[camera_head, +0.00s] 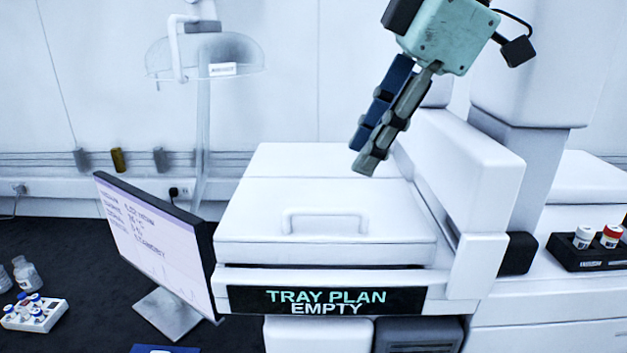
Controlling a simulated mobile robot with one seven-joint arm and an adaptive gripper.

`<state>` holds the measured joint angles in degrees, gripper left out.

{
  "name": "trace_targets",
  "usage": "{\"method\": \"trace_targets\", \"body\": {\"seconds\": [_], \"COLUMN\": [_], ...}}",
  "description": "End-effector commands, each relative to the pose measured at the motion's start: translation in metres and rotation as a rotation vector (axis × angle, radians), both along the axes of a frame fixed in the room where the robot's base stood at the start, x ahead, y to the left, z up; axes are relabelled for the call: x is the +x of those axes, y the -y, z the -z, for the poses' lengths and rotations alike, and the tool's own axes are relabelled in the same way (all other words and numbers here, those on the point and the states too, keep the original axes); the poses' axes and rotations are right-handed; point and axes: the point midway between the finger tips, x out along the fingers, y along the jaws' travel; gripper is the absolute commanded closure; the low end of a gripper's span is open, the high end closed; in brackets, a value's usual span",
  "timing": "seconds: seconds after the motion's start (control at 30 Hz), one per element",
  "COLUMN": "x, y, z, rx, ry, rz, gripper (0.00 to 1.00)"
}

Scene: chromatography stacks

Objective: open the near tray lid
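The near tray lid (255,235) is a white, flat panel with a raised, bar-shaped handle (325,217) near its front edge. It lies flat and closed on the white instrument, above a black label reading "TRAY PLAN EMPTY" (325,300). My gripper (362,160) hangs tilted down and to the left, above and behind the handle in the picture, apart from it. Its two fingers, one blue and one grey-green, appear side by side with nothing seen held. They overlap from this angle, so their opening is unclear.
A second white panel (290,160) lies behind the near lid. A monitor (155,240) stands close on the left. White instrument housing (465,175) rises on the right. A black vial rack (590,255) is at far right, and a white vial rack (35,318) at lower left.

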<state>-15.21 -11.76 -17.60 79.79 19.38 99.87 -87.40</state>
Motion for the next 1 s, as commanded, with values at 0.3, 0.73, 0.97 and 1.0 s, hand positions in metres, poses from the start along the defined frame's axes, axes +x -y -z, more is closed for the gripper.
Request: {"method": "trace_targets", "body": {"seconds": [0.3, 0.73, 0.97, 1.0], "x": [0.010, 0.018, 0.018, 0.018], "y": [-0.021, -0.035, -0.035, -0.035], "z": [0.053, 0.085, 0.085, 0.085], "rx": [-0.001, -0.001, 0.000, 0.000], "ry": [-0.004, 0.000, 0.000, 0.000], "rz": [0.001, 0.002, 0.003, 0.003], "gripper": [0.73, 0.73, 0.76, 0.80]}}
